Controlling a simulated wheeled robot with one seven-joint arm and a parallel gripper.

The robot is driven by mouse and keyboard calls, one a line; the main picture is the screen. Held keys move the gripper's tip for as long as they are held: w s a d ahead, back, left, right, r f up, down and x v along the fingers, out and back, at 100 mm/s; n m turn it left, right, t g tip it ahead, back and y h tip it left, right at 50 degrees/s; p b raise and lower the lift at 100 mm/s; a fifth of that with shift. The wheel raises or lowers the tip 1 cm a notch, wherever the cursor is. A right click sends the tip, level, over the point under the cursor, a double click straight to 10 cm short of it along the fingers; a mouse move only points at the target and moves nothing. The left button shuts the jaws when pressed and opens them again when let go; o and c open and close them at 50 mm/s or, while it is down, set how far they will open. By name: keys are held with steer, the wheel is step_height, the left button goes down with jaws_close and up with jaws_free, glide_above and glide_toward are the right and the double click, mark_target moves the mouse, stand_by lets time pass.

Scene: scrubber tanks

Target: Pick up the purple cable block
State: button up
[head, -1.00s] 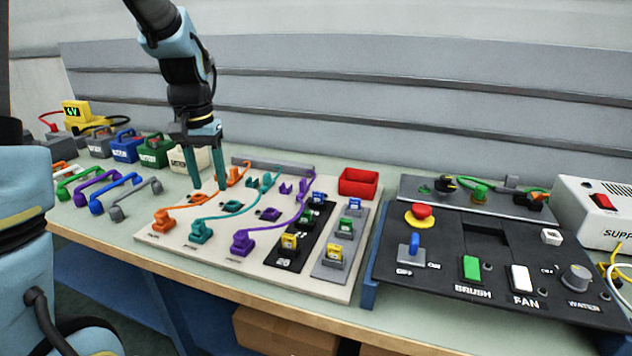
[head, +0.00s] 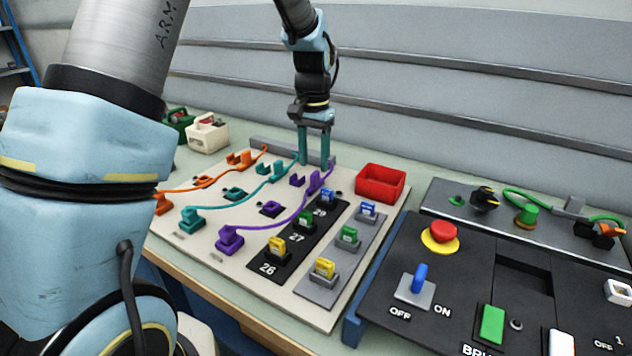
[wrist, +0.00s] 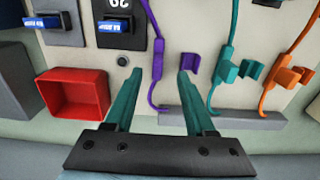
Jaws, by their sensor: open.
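The purple cable runs across the pale board from a purple block (head: 230,240) at its near end to a purple block (head: 315,181) at its far end. My gripper (head: 315,162) is open and empty, pointing down over the far end of the board, close behind that far purple block. A separate purple clip (wrist: 190,64) lies just beyond the right fingertip. I cannot tell whether a finger touches either one.
A red bin (head: 381,183) stands right of my gripper. Teal (head: 192,218) and orange (head: 245,160) cable blocks lie to the left. A grey bar (wrist: 225,118) crosses the board's far edge. A black panel (head: 300,240) with several numbered connectors is at the right.

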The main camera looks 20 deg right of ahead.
mark_target(315, 172)
steer(key=shift+s+f+p, duration=0.15)
steer(key=shift+f+p, duration=0.75)
steer(key=shift+f, duration=1.7)
jaws_close()
